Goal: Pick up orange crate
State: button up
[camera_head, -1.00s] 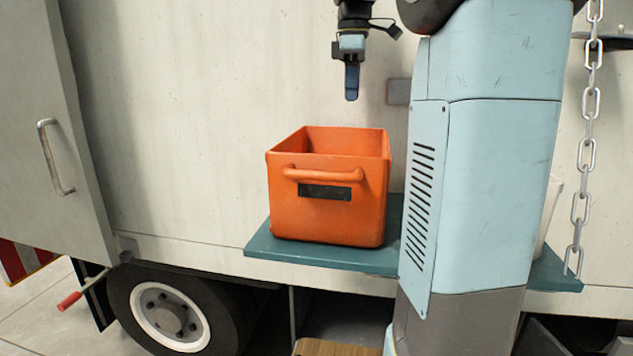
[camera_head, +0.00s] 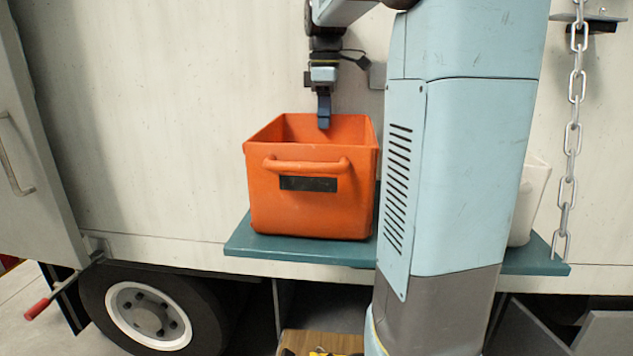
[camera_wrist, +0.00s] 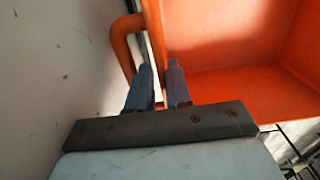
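The orange crate (camera_head: 312,205) stands upright on a teal shelf (camera_head: 300,249) against the truck's side. A handle and a dark label are on its near wall. My gripper (camera_head: 324,126) points down at the crate's rear rim, with its visible fingertip overlapping the inside of the rear wall. In the wrist view my gripper (camera_wrist: 160,65) has its two fingers a little apart, with the rim line of the crate (camera_wrist: 220,50) running between them. A second crate handle shows at the left there, on the side facing the truck wall. Whether the fingers touch the rim is unclear.
The pale truck wall (camera_head: 160,130) is close behind the crate. My blue column stands right of the crate. A white container (camera_head: 527,200) sits on the shelf beyond it, near a hanging chain (camera_head: 573,130). A wheel (camera_head: 148,315) is below left.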

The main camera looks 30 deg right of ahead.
aim_at(323, 132)
notch_tip(323, 132, down, 4)
jog(key=shift+a+f, duration=0.1)
grip_shut()
dwell(1.5)
